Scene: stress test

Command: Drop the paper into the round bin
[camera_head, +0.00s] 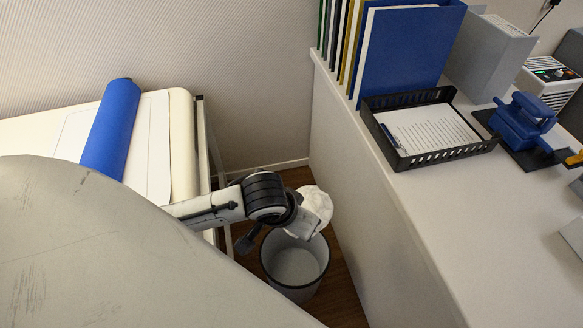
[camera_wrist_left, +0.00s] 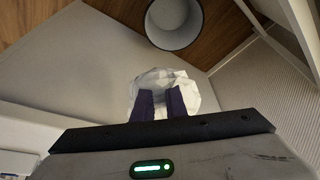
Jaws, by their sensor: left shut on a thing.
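A crumpled white ball of paper (camera_head: 315,209) shows in the head view at the end of my left arm. My left gripper (camera_wrist_left: 162,100) is shut on it; in the left wrist view the paper (camera_wrist_left: 178,78) bulges out around the two dark fingers. The round bin (camera_head: 293,266) stands on the floor below, pale inside with a dark rim. The paper is above the bin's upper right side in the head view. In the left wrist view the bin (camera_wrist_left: 173,22) shows beyond the paper, apart from it. My right gripper is in neither view.
A counter (camera_head: 430,190) rises to the right of the bin and carries a black tray (camera_head: 440,157), folders (camera_head: 405,50) and a blue hole punch (camera_head: 523,120). On the left stands a table (camera_head: 25,133) with a blue roll (camera_head: 112,125). The bin sits in the narrow floor gap between.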

